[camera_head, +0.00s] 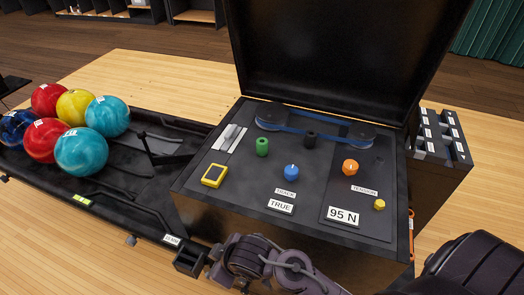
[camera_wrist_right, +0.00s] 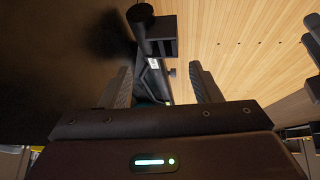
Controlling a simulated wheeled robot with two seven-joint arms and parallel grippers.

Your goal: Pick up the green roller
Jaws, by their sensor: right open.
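The green roller (camera_head: 262,146) is a short upright cylinder on the dark panel (camera_head: 240,205) inside the opened machine, left of centre. It stands just below the left end of the blue belt (camera_head: 315,128). A black roller (camera_head: 310,138) stands to its right. My right gripper (camera_wrist_right: 163,85) is open in the right wrist view, its two fingers apart with nothing held between them. The green roller does not show in that view. My left gripper cannot be made out in either view.
The raised black lid (camera_head: 320,50) stands behind the panel. Several bowling balls (camera_head: 82,152) lie in the tray at left. A black rack (camera_head: 440,140) stands at right.

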